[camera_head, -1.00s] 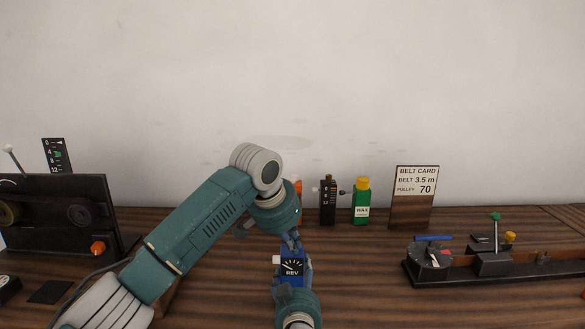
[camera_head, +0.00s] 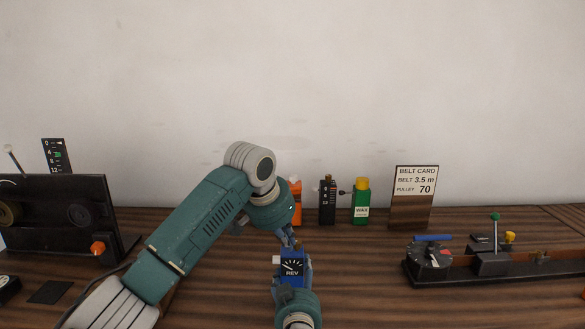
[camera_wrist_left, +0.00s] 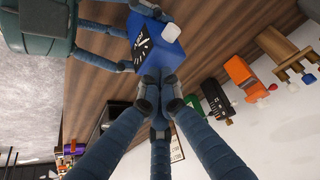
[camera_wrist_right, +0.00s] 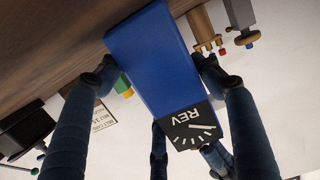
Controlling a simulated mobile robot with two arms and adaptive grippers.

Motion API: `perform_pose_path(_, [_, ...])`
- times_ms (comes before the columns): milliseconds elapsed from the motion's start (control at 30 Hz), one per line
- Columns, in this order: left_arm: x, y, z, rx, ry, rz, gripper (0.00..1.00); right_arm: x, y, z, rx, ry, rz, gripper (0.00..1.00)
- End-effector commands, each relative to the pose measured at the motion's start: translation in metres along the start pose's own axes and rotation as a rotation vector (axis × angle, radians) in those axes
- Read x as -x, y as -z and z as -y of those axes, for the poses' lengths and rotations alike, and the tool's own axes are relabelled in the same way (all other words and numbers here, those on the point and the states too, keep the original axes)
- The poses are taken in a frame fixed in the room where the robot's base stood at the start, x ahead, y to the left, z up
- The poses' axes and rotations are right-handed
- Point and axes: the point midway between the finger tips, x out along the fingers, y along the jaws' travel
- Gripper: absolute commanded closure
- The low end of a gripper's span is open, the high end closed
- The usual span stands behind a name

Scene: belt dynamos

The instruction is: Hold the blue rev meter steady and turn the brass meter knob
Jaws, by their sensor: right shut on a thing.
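The blue rev meter (camera_head: 291,254) stands upright over the front middle of the bench, its black REV dial facing the head. A pale stub (camera_head: 276,259) sticks out on its left side. My right gripper (camera_wrist_right: 155,70) is shut on the meter, with fingers on both sides. The brass knob (camera_head: 298,245) shows small at the meter's top. My left gripper (camera_head: 290,240) is just above and left of the knob, apart from it as far as I can see. In the left wrist view its fingertips (camera_wrist_left: 158,85) are close together near the meter (camera_wrist_left: 152,45); the knob is not distinguishable there.
Behind stand an orange object (camera_head: 296,203), a black scaled block (camera_head: 327,202), a green wax bottle (camera_head: 361,206) and the belt card (camera_head: 415,180). A black panel (camera_head: 75,220) is at left. A long black rig (camera_head: 490,265) is at right. The bench between is clear.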

Motion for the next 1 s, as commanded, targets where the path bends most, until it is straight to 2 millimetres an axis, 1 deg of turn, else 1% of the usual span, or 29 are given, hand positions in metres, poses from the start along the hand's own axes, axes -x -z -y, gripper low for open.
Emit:
perform_pose_path(667, [-0.0029,-0.0011,0.0007,-0.004,-0.007,0.006,1.0,0.0,-0.0003,0.0009,0.003,0.002,0.0,0.86])
perform_pose_path(1000, [0.0019,-0.0075,0.002,-0.004,-0.007,0.007,1.0,0.0,0.0,0.001,0.002,0.002,0.0,0.86])
